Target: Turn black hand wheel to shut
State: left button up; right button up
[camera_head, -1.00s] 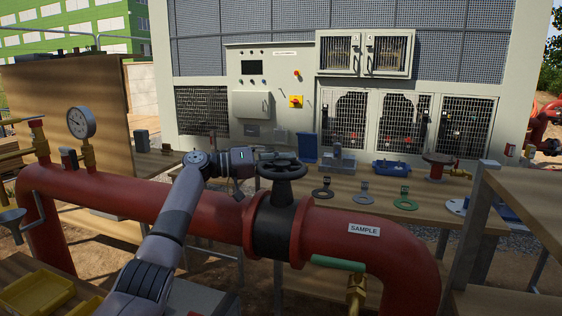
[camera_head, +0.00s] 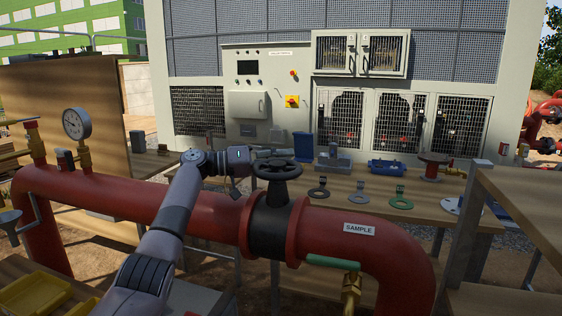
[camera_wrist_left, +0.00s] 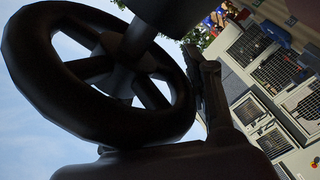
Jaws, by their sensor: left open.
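The black hand wheel (camera_head: 277,170) sits on top of the black valve body (camera_head: 270,230), which is set between red flanges in the red pipe. My left gripper (camera_head: 272,153) is open at the wheel's far left side, its fingers partly hidden behind the rim. In the left wrist view, the hand wheel (camera_wrist_left: 50,95) fills the left half, close to the camera, with its spokes and rim showing. A dark finger-like part (camera_wrist_left: 207,90) stands close beside the rim; I cannot tell whether it touches. My right gripper is not in view.
A green lever handle (camera_head: 333,263) sits under the pipe's right part. A pressure gauge (camera_head: 76,123) stands on the pipe at left. Behind the wheel, a wooden table holds several ring tags, including a green one (camera_head: 401,202). A wooden surface (camera_head: 530,200) stands at right.

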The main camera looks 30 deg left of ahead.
pick_arm(q)
jog(key=shift+o, duration=0.6)
jog(key=shift+a+f, duration=0.15)
jog(key=v, duration=1.2)
